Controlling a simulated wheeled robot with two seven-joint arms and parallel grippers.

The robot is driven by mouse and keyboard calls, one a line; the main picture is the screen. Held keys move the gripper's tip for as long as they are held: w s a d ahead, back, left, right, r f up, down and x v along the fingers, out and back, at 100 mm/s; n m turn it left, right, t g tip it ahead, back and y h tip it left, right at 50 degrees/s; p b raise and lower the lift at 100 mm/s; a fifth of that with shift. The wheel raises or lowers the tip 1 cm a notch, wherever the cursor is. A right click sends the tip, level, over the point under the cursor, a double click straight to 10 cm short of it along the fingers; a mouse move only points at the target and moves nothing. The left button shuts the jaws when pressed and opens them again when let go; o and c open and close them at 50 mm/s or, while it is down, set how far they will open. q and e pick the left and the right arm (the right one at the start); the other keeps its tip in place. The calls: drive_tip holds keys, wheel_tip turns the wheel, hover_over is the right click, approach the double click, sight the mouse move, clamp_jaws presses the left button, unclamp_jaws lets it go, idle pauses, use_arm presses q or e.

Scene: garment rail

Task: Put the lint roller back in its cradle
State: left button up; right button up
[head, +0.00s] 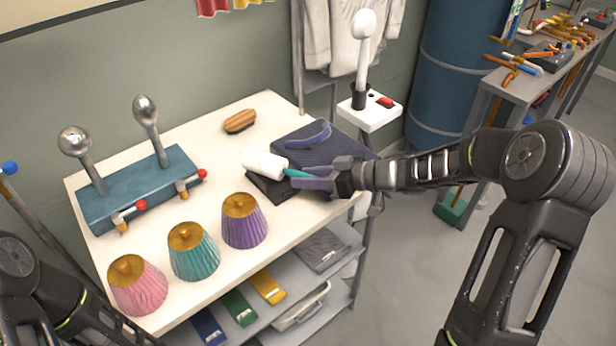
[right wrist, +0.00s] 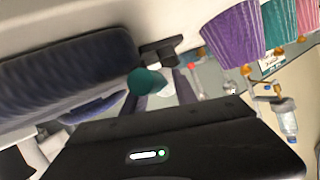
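The lint roller has a white head (head: 264,164) and a teal handle (head: 297,174). It lies tilted above a small black cradle (head: 266,187) on the white table; I cannot tell whether it touches the cradle. My right gripper (head: 308,178) comes in from the right with its fingers on either side of the teal handle, closed on it. In the right wrist view the handle's round teal end (right wrist: 147,82) shows between the fingers, partly hiding the white head. Part of the cradle (right wrist: 160,50) shows behind. My left arm is at the lower left; its gripper is out of view.
A dark folded garment (head: 323,147) with a blue-purple item lies right behind the roller. A white steamer (head: 369,112) is beyond the right edge.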

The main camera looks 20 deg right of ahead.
drive_tip(key=shift+d+f, duration=0.1)
drive_tip(key=shift+d, duration=0.1)
drive_tip(key=shift+d+r, duration=0.2)
drive_tip(key=shift+r, duration=0.4)
drive_tip(key=v, duration=1.1)
drive_tip(key=shift+s+r, duration=0.25)
drive_tip(key=shift+d, duration=0.15)
